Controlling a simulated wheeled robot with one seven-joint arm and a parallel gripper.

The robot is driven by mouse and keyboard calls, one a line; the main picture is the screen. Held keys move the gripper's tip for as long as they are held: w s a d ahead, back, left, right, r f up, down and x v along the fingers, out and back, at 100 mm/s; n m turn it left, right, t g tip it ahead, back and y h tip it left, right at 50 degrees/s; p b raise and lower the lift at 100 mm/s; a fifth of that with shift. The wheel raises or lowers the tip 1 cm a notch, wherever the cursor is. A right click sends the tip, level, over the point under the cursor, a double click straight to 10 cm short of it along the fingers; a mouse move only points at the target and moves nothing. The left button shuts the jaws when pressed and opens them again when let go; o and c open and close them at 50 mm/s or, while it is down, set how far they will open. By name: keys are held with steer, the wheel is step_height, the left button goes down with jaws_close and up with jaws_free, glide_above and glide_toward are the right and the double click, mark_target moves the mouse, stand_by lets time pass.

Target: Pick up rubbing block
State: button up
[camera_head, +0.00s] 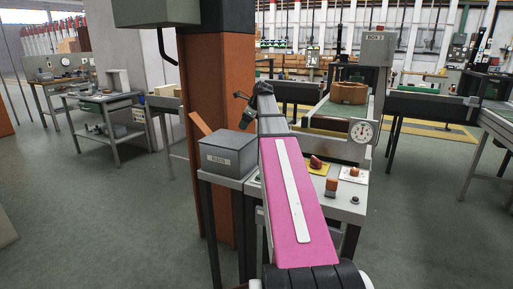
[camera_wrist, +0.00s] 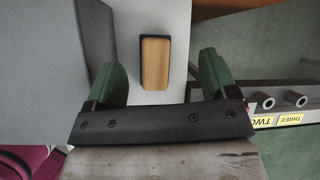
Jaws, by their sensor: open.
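The rubbing block (camera_wrist: 155,64), a tan wooden rectangle with a dark edge, lies on a light grey surface in the wrist view. My gripper (camera_wrist: 161,72) is open, with one green finger to the left of the block and one to the right in the picture. Neither finger visibly touches it, and the height gap is hard to judge. In the head view my gripper (camera_head: 245,109) shows small at the far end of my pink arm. I cannot make out the block for certain in that view.
A grey lidded box (camera_head: 228,152) stands on the bench left of my arm; a grey side (camera_wrist: 90,40) shows near the left finger. A dial scale (camera_head: 361,131) and orange items (camera_head: 331,186) are right of my arm. An orange pillar (camera_head: 208,85) rises behind the box.

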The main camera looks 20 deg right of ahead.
steer(key=s+d+m, duration=0.1)
steer(key=d, duration=0.1)
steer(key=s+d+f+m+g, duration=0.1)
steer(key=s+d, duration=0.1)
steer(key=shift+s+m+g+h, duration=0.3)
steer(key=shift+h, duration=0.1)
steer(key=shift+f, duration=0.25)
steer(key=x, duration=0.5)
steer(key=shift+a+x, duration=0.15)
steer(key=shift+x, duration=1.15)
steer(key=shift+a+x, duration=0.2)
steer(key=shift+x, duration=1.1)
steer(key=shift+s+r, duration=0.1)
steer(key=c, duration=1.2)
